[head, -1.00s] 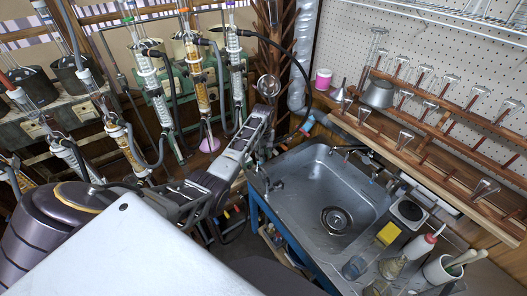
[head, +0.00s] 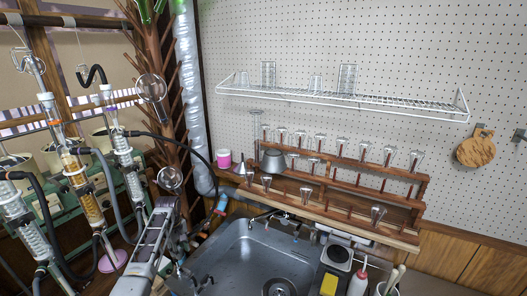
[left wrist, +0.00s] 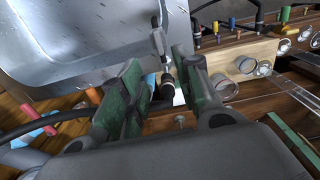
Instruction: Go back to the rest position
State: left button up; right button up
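My left gripper (head: 186,242) is low in the head view, beside the left edge of the metal sink (head: 237,262). In the left wrist view its two green-padded fingers (left wrist: 160,76) stand apart. A small metal tap with a black end (left wrist: 165,82) shows in the gap between them; I cannot tell its distance from the pads. No held object is visible. My right gripper is in neither view.
Glass condensers (head: 127,165) with dark hoses stand at the left. A wooden rack (head: 345,190) with inverted glassware is behind the sink. A wire shelf (head: 345,101) holds glasses on the pegboard. A squeeze bottle (head: 358,283) stands right of the sink.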

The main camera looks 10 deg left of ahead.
pick_arm(q)
jog(key=s+d+f+m+t+y, duration=0.1)
jog(key=s+d+f+m, duration=0.1)
jog(key=s+d+m, duration=0.35)
jog(key=s+d+f+m+t, duration=0.1)
jog(key=s+d+f+m, duration=0.2)
jog(key=s, duration=0.5)
jog(key=s+d+r+m+t+h, duration=0.1)
jog(key=s+d+r+m, duration=0.35)
jog(key=s, duration=0.55)
jog(key=s+d+r+m+t, duration=0.1)
jog(key=s+d+r+m, duration=0.2)
jog(key=s+d+r, duration=0.5)
jog(key=s+a+f+g+b, duration=0.1)
jog(key=s+f, duration=0.1)
jog(key=f, duration=1.7)
jog(key=s+a+f+g+b, duration=0.1)
jog(key=s+f, duration=0.2)
jog(key=f, duration=1.6)
jog(key=s+a+f, duration=0.2)
jog(key=s+f, duration=0.8)
jog(key=s, duration=0.1)
jog(key=s+a+f+g+b, duration=0.1)
jog(key=s+a+f, duration=0.1)
jog(key=s+f, duration=0.8)
jog(key=shift+s+a+f, duration=0.15)
jog(key=shift+s+f, duration=0.2)
jog(key=shift+f, duration=0.2)
